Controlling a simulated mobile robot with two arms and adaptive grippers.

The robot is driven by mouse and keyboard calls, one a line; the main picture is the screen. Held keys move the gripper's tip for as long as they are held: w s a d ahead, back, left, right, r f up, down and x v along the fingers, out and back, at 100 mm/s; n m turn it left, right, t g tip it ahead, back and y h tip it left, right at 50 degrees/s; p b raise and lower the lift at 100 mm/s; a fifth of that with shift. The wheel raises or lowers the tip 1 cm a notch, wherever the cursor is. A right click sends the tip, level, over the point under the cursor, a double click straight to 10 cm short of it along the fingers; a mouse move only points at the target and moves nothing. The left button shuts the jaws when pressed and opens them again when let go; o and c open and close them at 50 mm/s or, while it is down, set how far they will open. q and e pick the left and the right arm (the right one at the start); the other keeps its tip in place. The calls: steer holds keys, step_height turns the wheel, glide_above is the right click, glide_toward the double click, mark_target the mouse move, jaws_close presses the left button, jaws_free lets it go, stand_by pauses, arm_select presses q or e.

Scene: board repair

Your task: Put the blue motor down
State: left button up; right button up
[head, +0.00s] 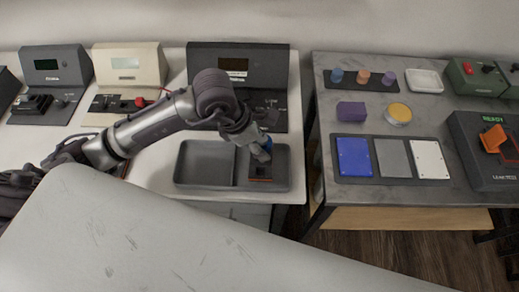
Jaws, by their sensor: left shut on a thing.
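My left gripper (261,153) points down over the right compartment of a dark grey two-part tray (207,185). It is shut on the blue motor (267,145), of which only a small blue part shows beside the fingers. The fingers and wrist hide the rest of it. I cannot tell whether the motor touches the tray. A dark item with a thin red line (260,180) lies in the right compartment, below the fingertips. The left compartment looks empty. My right gripper is not in view.
A dark grey device with a screen (235,64) stands behind the tray. A cream device (128,65) is to its left. Across a gap, the right table (320,90) holds coloured pegs, a purple block (351,111), a yellow round tin (397,114) and a three-panel mat (393,181).

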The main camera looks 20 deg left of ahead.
arm_select(q)
step_height(320, 180, down, 3)
steer(key=shift+f, duration=0.3)
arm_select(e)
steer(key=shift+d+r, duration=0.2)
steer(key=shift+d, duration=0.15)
arm_select(q)
steer(key=shift+f, duration=0.1)
steer(key=o, duration=1.2)
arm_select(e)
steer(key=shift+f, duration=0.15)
arm_select(q)
steer(key=shift+r+p, duration=0.25)
steer(key=shift+p, duration=0.05)
steer(key=v, duration=1.1)
steer(key=shift+s+a+r, duration=0.1)
steer(key=shift+s+r, duration=0.05)
steer(key=shift+r, duration=0.2)
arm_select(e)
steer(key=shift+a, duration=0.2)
